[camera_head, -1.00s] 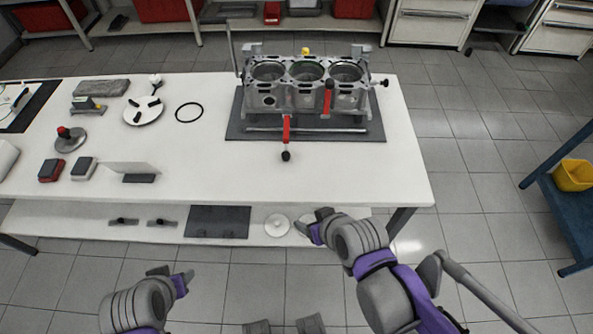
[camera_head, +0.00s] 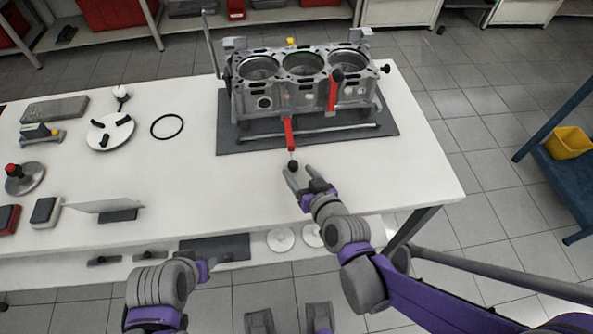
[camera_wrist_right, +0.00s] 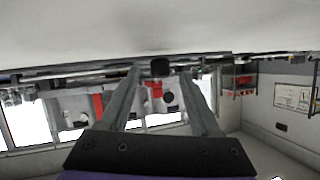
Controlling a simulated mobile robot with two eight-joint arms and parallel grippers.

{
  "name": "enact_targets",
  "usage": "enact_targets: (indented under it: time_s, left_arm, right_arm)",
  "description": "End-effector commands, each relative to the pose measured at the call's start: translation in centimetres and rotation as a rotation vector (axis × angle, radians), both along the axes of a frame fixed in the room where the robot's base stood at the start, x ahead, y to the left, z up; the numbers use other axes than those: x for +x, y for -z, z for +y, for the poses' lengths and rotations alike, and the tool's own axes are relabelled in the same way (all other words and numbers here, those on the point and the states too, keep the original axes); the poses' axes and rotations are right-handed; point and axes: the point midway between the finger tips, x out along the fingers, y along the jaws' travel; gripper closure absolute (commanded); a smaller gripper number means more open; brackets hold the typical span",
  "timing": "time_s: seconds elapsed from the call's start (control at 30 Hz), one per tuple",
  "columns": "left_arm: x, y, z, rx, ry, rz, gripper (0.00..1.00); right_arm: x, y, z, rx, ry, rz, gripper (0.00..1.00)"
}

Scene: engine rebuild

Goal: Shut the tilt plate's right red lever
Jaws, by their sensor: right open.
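The tilt plate (camera_head: 310,132) carries a grey engine block with three bores and has two red levers. The left-hand red lever (camera_head: 289,135) sticks out toward me and down, ending in a black knob (camera_head: 293,165). The right-hand red lever (camera_head: 333,93) stands upright against the block's front, its black knob on top. My right gripper (camera_head: 299,172) is open at the left-hand lever's knob; in the wrist view that knob (camera_wrist_right: 160,67) shows between the fingertips, not gripped. My left gripper (camera_head: 205,270) is low in front of the table; its fingers are unclear.
A dark mat (camera_head: 235,140) lies under the plate. A black ring (camera_head: 167,127), a white disc (camera_head: 110,133) and several small tools lie to the left on the white table (camera_head: 210,190). The table front around my right gripper is clear. A blue cart with a yellow bin (camera_head: 568,142) stands right.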

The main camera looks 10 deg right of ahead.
Motion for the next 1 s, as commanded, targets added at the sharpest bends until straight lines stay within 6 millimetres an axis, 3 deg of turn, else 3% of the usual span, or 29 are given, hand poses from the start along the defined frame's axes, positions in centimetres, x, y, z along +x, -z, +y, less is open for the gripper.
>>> enact_targets:
  time_s: [0.2,0.53,0.9,1.0]
  left_arm:
    - [0.0,0.5,0.0,0.0,0.0,0.001,0.5]
    - [0.0,0.5,0.0,0.0,0.0,0.001,0.5]
    - [0.0,0.5,0.0,0.0,0.0,0.001,0.5]
    - [0.0,0.5,0.0,0.0,0.0,0.001,0.5]
  right_arm:
    - [1.9,0.8,0.5,0.0,0.0,0.0,0.36]
    - [2.1,0.9,0.6,0.001,0.0,0.001,0.36]
    - [2.1,0.9,0.6,0.001,0.0,0.001,1.0]
    - [2.1,0.9,0.6,0.001,0.0,0.001,1.0]
